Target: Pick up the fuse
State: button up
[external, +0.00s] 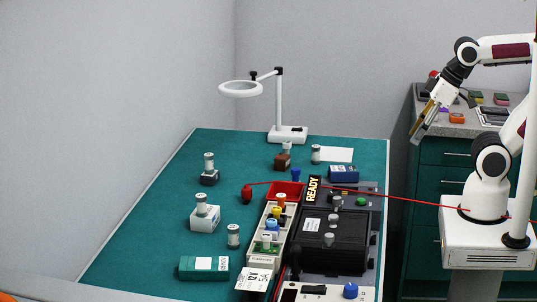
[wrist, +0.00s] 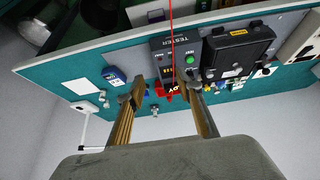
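Several short grey-and-white cylinders with metal ends look like fuses; I cannot tell which one is meant. One stands bare on the green mat at the front (external: 233,236) and another bare near the back (external: 316,154). Others stand on a dark block (external: 209,162), a white block (external: 201,204) and a brown block (external: 286,148). My gripper (external: 419,132) is raised at the right, beyond the mat's edge, far from all of them. In the wrist view my gripper (wrist: 163,92) has its two fingers apart with nothing held between them; small bench items show beyond.
A ring lamp (external: 241,88) stands at the back. A black-lidded tester (external: 328,237), red tray (external: 287,190) and strip of coloured parts crowd the right. A red cable (external: 400,199) crosses above the bench. A green box (external: 204,267) lies in front. The left mat is mostly clear.

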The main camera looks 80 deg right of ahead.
jog(key=shift+o, duration=0.8)
jog(key=w+a+r+m+y, duration=0.1)
jog(key=w+a+m+y, duration=0.5)
jog(key=w+a, duration=0.55)
jog(key=w+a+r+m+y, duration=0.1)
jog(key=w+a+m+y, duration=0.2)
jog(key=w+a+m, duration=0.8)
jog(key=w+d+f+m+t, duration=0.2)
jog(key=w+f+m, duration=0.2)
jog(key=w, duration=0.4)
jog(key=w+d+f+m+t+h, duration=0.1)
jog(key=w+d+f+m+t, duration=0.1)
jog(key=w+f, duration=0.4)
jog(key=w+d+f+m+t+h, duration=0.1)
jog(key=w+d+f+m, duration=0.3)
jog(key=w, duration=0.8)
notch_tip(320, 180, down, 2)
jog(key=m+t, duration=0.1)
jog(key=m, duration=0.1)
jog(key=shift+m, duration=0.4)
jog(key=shift+w+f, duration=0.1)
jog(key=shift+w, duration=0.05)
